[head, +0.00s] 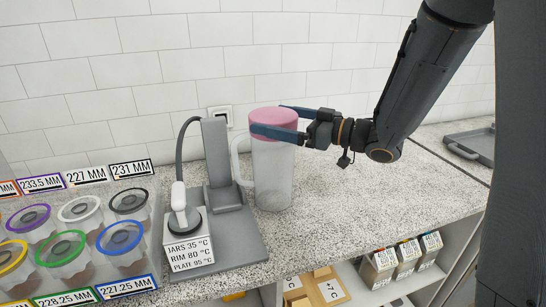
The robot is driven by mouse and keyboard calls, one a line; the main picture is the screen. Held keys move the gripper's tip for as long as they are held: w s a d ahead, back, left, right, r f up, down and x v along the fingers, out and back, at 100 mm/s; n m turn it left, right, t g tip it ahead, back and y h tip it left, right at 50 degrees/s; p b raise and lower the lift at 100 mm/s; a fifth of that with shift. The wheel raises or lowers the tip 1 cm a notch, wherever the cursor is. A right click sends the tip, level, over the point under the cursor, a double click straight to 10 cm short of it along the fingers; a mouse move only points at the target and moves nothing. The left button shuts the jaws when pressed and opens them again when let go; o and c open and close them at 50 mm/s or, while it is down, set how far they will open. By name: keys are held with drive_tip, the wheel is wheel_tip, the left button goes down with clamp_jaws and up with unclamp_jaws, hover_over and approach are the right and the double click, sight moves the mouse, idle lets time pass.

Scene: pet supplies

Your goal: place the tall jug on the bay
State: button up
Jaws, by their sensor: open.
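The tall jug (273,175) is clear and frosted, with a pink lid (273,118) and a handle on its left side. It stands upright on the speckled counter, just right of a grey device. My gripper (266,120) reaches in from the right. Its blue fingers are open, one in front of the jug's top and one behind it, near the lid. I cannot tell whether they touch it. No part in view is clearly marked as the bay.
The grey device (218,165) has a post, a base plate and a labelled white block (189,248). A rack of lidded cups (75,245) with size labels stands at left. The counter (350,205) right of the jug is clear. A grey tray (468,143) lies far right. Cartons (380,265) sit on the shelf below.

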drive_tip(key=shift+w+a, duration=0.35)
drive_tip(key=shift+a, duration=0.25)
drive_tip(key=c, duration=1.5)
